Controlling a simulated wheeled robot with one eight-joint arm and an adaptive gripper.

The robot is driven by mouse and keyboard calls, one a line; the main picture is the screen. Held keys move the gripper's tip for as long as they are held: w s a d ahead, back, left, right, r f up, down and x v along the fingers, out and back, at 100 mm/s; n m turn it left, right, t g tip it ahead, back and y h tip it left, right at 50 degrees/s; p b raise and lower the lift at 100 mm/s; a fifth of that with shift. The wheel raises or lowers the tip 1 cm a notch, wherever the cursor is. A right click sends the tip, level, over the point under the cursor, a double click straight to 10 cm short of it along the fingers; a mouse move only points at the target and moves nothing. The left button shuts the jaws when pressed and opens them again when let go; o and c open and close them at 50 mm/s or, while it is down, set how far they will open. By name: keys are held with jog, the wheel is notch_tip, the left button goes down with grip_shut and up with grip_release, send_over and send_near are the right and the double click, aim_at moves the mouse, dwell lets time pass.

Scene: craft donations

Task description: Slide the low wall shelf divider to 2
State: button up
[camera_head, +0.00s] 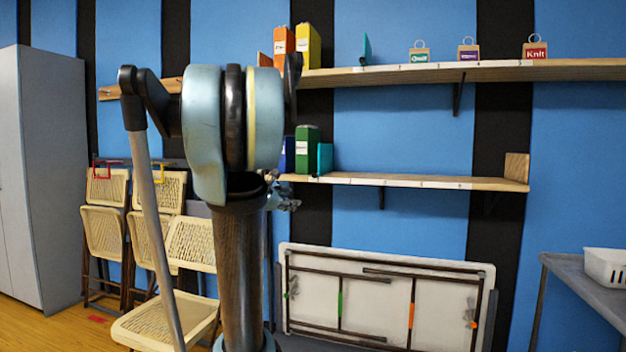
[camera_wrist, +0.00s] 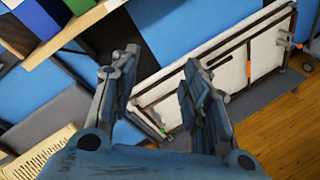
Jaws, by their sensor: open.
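The low wall shelf (camera_head: 430,182) is a wooden board with small marks along its white front edge; the numbers are too small to read. Its teal divider (camera_head: 325,158) stands upright near the left end, beside a green binder (camera_head: 307,152) and a blue binder (camera_head: 288,155). My gripper (camera_wrist: 157,78) is open and empty in the wrist view, with its fingers spread. In the head view my arm hides most of the gripper.
The upper shelf (camera_head: 430,74) holds an orange binder (camera_head: 284,45), a yellow binder (camera_head: 308,46), another teal divider (camera_head: 366,50) and several labelled bags. A folded table (camera_head: 385,270) leans below. Folding chairs (camera_head: 105,230) stand left; a grey cart (camera_head: 585,285) stands right.

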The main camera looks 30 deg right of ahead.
aim_at(313, 175)
jog(key=w+d+r+n+t+h, duration=0.2)
jog(key=w+d+r+n, duration=0.3)
jog(key=w+r+n, duration=0.15)
jog(key=shift+m, duration=0.25)
jog(key=x, duration=1.7)
jog(key=shift+d+f, duration=0.25)
jog(key=shift+d, duration=0.05)
grip_shut()
